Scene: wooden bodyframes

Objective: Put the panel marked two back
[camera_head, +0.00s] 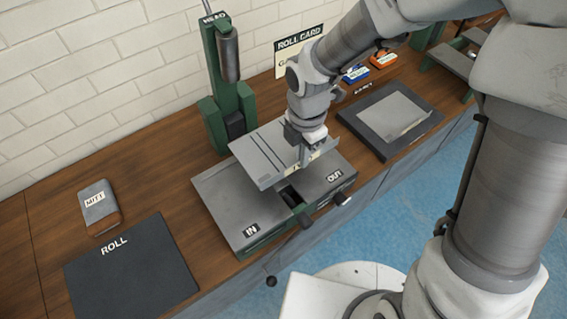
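A flat grey panel (258,160) with two dark lines across it is at the green-framed press bed (219,205), tilted and seemingly raised above it. My gripper (303,155) is at the panel's right part and appears shut on its edge; the fingertips are small and partly hidden. A pale label shows at the panel's edge by the fingers, too small to read. Below the panel, a dark gap shows in the bed between the plates marked IN and OUT. A second grey panel (394,117) lies on a dark tray (362,113) to the right.
A green column with a grey cylinder (228,55), marked HEAD, stands behind the bed. A dark ROLL mat (130,275) and a MITT block (100,208) lie left. A ROLL CARD sign (298,50) and blue and orange items stand at the back. Bench front edge borders blue floor.

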